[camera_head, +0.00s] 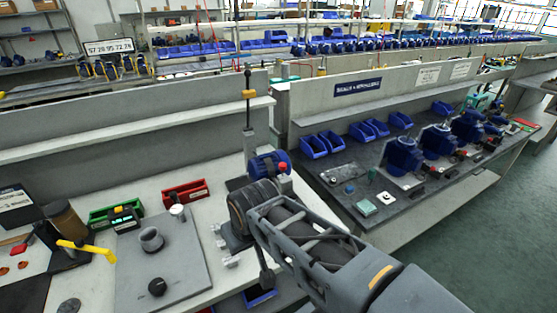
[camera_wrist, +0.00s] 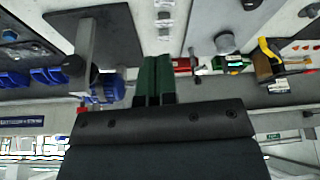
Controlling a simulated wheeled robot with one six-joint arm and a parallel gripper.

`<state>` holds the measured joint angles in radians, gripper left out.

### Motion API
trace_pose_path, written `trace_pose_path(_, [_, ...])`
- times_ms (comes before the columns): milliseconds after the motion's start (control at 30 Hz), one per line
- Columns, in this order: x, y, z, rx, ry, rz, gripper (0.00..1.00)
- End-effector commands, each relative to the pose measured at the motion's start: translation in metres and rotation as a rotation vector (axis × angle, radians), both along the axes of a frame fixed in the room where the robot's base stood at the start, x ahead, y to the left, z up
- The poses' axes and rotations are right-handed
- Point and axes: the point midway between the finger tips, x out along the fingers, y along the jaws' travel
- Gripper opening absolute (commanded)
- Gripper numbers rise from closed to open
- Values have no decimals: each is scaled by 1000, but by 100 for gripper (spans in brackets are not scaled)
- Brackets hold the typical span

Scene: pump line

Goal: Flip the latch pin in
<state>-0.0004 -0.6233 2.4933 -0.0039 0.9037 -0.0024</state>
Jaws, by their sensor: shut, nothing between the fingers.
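I cannot single out the latch pin in either view. A fixture has an upright post (camera_head: 248,120) with an orange collar, and a blue motor-like body (camera_head: 262,165) beside it. In the wrist view its post (camera_wrist: 88,45) rises from a dark plate (camera_wrist: 115,20), with the blue body (camera_wrist: 112,88) close by. A red knob (camera_head: 283,167) shows near the blue body. Small silver parts (camera_head: 231,262) lie left of the fixture; silver parts also show in the wrist view (camera_wrist: 165,20). My gripper (camera_wrist: 154,62) is shut and empty, right of the post in the wrist view. My arm hides part of the fixture in the head view.
The bench holds a grey plate (camera_head: 190,270) with a grey ring-shaped part (camera_head: 151,239), a green bin (camera_head: 100,218), a red bin (camera_head: 186,194) and a yellow-handled tool (camera_head: 85,250). A dark bench (camera_head: 340,200) with blue bins and motors stands to the right.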

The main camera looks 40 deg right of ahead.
Motion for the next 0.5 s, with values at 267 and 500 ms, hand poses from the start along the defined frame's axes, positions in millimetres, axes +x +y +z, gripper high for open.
trace_pose_path(267, [33, -23, 33, -2, 15, -36, 0])
trace_pose_path(500, [100, -98, 101, -1, 53, -100, 0])
